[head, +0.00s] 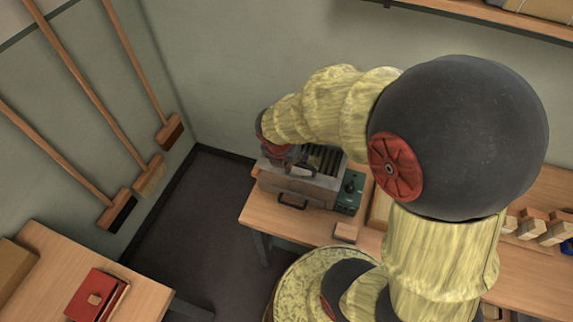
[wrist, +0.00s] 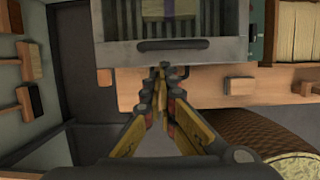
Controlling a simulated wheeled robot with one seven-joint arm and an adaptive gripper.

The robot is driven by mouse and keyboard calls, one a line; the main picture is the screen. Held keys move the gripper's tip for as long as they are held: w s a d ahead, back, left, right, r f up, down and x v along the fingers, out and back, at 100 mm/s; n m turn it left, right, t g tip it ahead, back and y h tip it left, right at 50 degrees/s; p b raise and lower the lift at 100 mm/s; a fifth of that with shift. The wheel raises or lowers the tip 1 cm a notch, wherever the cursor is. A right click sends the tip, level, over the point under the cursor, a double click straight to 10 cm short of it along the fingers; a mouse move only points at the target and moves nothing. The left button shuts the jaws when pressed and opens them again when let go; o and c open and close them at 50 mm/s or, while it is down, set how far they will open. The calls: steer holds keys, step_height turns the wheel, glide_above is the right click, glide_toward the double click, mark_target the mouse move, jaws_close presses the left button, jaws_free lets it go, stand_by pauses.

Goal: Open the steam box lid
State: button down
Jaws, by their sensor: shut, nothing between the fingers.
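The steam box (head: 300,187) is a grey metal box on the wooden bench, with a dark handle (head: 292,201) on its front. Its top shows dark slats in the head view; I cannot tell the lid apart from the body. In the wrist view the box (wrist: 215,52) is at the top, with its handle (wrist: 172,44) and a purple patch among the slats. My gripper (wrist: 160,70) is shut and empty, its tips just below the handle in that picture; contact cannot be told. In the head view my gripper (head: 300,170) overlaps the box's upper left, partly hidden by my wrist.
A green control unit (head: 350,192) with a knob adjoins the box's right side. A small wooden block (head: 346,231) lies at the bench's front edge. Brooms (head: 132,148) hang on the left wall. A red book (head: 93,296) lies on the left table. Floor between the tables is clear.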

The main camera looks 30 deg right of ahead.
mark_target(290, 174)
steer(key=b+x, duration=0.2)
steer(key=x, duration=0.5)
steer(key=shift+w+f, duration=0.1)
steer(key=shift+p, duration=0.3)
